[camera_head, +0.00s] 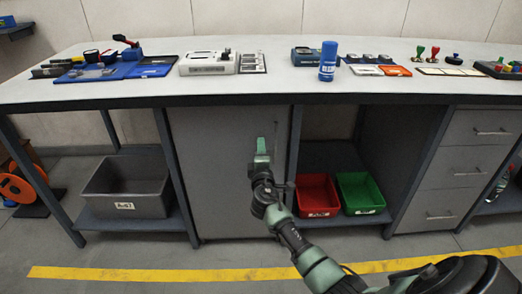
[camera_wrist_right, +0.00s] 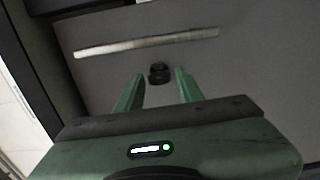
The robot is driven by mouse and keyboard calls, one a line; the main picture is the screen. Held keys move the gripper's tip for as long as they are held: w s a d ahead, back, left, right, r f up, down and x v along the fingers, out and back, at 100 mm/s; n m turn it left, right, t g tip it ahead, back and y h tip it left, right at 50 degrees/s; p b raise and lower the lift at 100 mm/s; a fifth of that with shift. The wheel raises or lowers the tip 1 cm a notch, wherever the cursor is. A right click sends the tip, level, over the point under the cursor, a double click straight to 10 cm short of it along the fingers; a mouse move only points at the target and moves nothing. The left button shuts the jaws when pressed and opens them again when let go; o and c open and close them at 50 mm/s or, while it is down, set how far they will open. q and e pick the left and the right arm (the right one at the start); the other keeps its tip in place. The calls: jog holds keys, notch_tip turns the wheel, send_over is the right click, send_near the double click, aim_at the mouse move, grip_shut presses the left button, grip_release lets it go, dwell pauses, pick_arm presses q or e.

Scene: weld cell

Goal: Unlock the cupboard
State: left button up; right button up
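The cupboard (camera_head: 215,170) is a grey door under the workbench, and it is shut. Its long pale bar handle (camera_wrist_right: 148,42) runs across the right wrist view, and a small black lock knob (camera_wrist_right: 159,73) sits below the handle there. My right gripper (camera_head: 262,146) is in front of the door's right side. In the right wrist view its two green fingers (camera_wrist_right: 158,88) are apart, with the knob seen between and just beyond their tips; I cannot tell whether they touch it. Nothing is held. In the head view the gripper hides the knob. My left gripper is out of view.
The workbench top (camera_head: 270,88) above the door carries a blue spray can (camera_head: 328,62), tools and trays. A grey bin (camera_head: 125,187) stands on the shelf left of the cupboard. Red (camera_head: 317,195) and green (camera_head: 360,193) bins stand to the right. The floor in front is clear.

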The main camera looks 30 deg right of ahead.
jog(key=shift+o, duration=0.2)
pick_arm(q)
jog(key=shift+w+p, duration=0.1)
jog(key=shift+p, duration=0.5)
pick_arm(e)
jog(key=v, duration=0.7)
jog(key=shift+s+a, duration=0.2)
jog(key=shift+s, duration=0.15)
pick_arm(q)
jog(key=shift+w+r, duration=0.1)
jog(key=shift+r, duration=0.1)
